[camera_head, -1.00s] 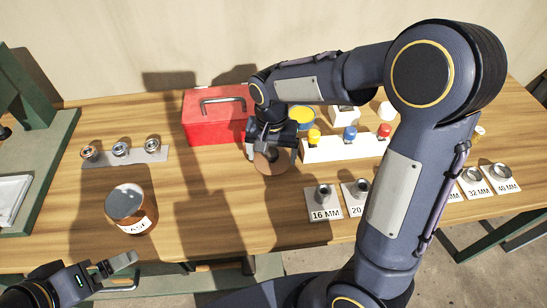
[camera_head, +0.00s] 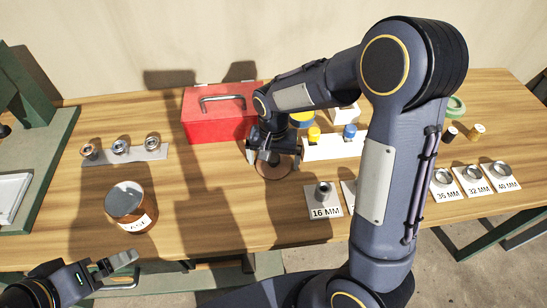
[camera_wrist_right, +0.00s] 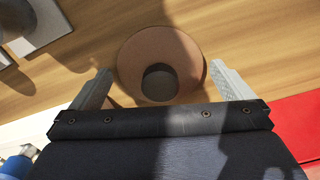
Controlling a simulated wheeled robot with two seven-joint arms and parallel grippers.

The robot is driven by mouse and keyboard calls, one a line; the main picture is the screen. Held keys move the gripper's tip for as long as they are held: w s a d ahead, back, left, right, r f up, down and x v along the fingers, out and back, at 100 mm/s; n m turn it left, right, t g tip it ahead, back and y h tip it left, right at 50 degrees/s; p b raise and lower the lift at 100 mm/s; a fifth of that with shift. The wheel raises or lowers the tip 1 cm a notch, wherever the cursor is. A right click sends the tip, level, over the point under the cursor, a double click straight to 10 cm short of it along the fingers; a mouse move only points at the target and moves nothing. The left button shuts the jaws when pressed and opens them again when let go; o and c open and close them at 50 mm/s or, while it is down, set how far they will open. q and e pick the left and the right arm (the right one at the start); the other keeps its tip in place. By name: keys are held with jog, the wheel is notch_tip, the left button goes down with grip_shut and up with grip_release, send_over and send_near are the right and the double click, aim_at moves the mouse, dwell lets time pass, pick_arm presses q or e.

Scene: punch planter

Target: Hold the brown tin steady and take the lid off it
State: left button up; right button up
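The brown tin (camera_head: 130,207) stands upright at the left of the table, with a white label on its side and a grey round top face inside its rim. A brown round disc with a dark knob, like a lid (camera_head: 276,171), lies on the table in front of the red box. It also shows in the right wrist view (camera_wrist_right: 188,48). My right gripper (camera_head: 268,158) is over this disc, open, its fingers (camera_wrist_right: 160,84) on either side of the knob without touching it. My left gripper (camera_head: 118,262) is in front of the tin, apart from it; its finger gap is unclear.
A red box (camera_head: 222,118) stands behind the disc. A white block with coloured knobs (camera_head: 330,147) is to its right. Labelled cards with metal rings (camera_head: 322,205) line the right front. A grey strip with several rings (camera_head: 125,155) lies behind the tin. Table between tin and disc is clear.

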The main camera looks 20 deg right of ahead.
aim_at(274, 157)
notch_tip(274, 157, up, 12)
jog(key=s+d+r+n+t+y, duration=0.1)
jog(key=s+d+n+t+y, duration=0.1)
jog(key=s, duration=1.8)
jog(key=n+t+y, duration=0.1)
jog(key=n+t, duration=0.1)
jog(key=t, duration=0.1)
jog(key=shift+s+t+y, duration=0.25)
jog(key=shift+t+y, duration=0.15)
jog(key=shift+r, duration=0.1)
